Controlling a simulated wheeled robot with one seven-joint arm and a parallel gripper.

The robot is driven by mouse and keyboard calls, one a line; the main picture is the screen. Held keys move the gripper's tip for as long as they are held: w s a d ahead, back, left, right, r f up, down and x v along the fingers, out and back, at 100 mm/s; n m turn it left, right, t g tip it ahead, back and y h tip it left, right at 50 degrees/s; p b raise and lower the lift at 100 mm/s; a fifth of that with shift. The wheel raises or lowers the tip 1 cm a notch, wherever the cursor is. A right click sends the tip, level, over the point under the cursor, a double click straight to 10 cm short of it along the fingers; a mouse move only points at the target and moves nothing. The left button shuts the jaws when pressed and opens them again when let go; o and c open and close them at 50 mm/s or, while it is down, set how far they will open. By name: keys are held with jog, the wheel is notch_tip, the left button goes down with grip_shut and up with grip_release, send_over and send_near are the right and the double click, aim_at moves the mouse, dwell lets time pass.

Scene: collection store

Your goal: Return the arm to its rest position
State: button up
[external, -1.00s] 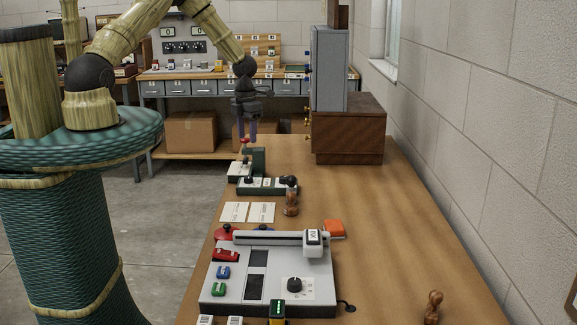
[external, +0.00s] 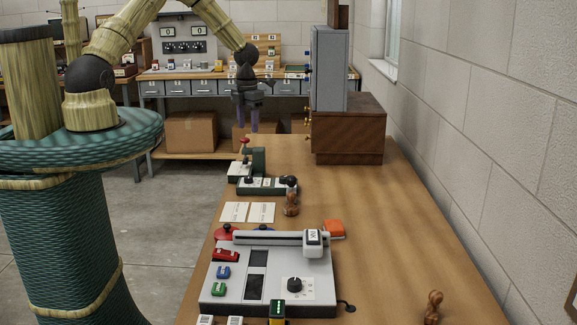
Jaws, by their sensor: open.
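My arm reaches from the green column at the left over the far end of the wooden table (external: 390,235). My gripper (external: 247,128) points down with its two fingers apart and nothing between them. It hangs above and slightly behind a small green and white device with a red knob (external: 245,141), clear of the knob.
A grey machine (external: 225,290) with a dial and coloured buttons fills the near part of the table. A grey cabinet (external: 328,68) stands on a brown box (external: 348,135) at the back right.

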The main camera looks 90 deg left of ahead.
jog(key=w+d+r+n, duration=0.2)
jog(key=d+r+n, duration=0.3)
jog(key=d, duration=0.5)
jog(key=w+d+r+n, duration=0.2)
jog(key=d+r+n, duration=0.2)
jog(key=d+n, duration=0.45)
jog(key=s+d+r+n+t, duration=0.1)
jog(key=s+d+r+n, duration=0.2)
jog(key=d+n, duration=0.3)
jog(key=s+d+r+n+t, duration=0.1)
jog(key=s+d+r+n, duration=0.2)
jog(key=d+n, duration=0.4)
jog(key=d, duration=0.5)
jog(key=shift+s+r+t, duration=0.15)
jog(key=shift+s+t, duration=0.15)
jog(key=shift+d, duration=0.1)
dwell(0.6)
